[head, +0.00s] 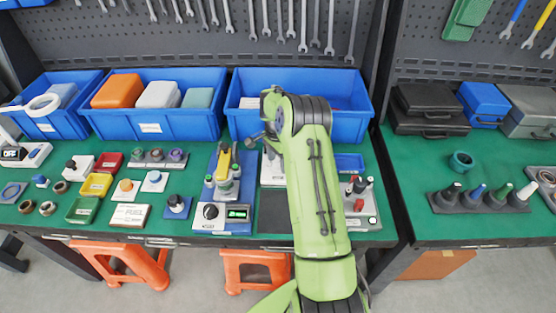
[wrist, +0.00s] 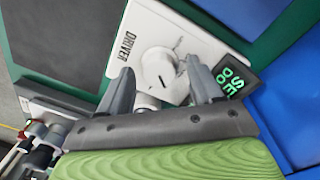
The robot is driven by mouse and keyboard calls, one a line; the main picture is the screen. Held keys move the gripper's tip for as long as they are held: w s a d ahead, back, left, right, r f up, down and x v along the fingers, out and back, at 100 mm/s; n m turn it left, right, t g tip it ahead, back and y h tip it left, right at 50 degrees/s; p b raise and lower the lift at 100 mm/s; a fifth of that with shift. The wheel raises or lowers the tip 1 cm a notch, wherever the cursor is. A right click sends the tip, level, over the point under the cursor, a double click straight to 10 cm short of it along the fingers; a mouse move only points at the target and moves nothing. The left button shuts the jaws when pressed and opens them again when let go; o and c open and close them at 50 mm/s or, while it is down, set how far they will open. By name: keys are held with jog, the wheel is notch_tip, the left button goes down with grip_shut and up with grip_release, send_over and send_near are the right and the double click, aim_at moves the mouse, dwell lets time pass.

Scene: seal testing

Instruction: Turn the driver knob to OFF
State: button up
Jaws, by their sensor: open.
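In the wrist view, a white panel (wrist: 188,30) carries the printed word DRIVER. A round white driver knob (wrist: 157,66) with a short dark mark stands on it. A dark display (wrist: 240,78) with green letters sits at the panel's edge, partly cut off from reading. My gripper (wrist: 158,68) is open, its two grey fingers at either side of the knob; I cannot tell whether they touch it. No OFF mark is readable by the knob. In the head view, my arm hides most of this area and the fingers.
Blue bins (head: 301,116) stand behind the work area. A unit with a black knob and green display (head: 222,228) is to the left. A dark mat (head: 275,222) lies in front.

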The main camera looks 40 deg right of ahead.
jog(key=c, duration=1.1)
jog(key=shift+o, duration=0.2)
jog(key=shift+n, duration=0.5)
jog(key=n, duration=0.3)
jog(key=shift+r, duration=0.1)
jog(key=n, duration=0.4)
jog(key=shift+a, duration=0.1)
jog(key=n, duration=0.4)
jog(key=shift+b, duration=0.35)
jog(key=shift+n+t+h, duration=0.3)
jog(key=shift+n, duration=1.6)
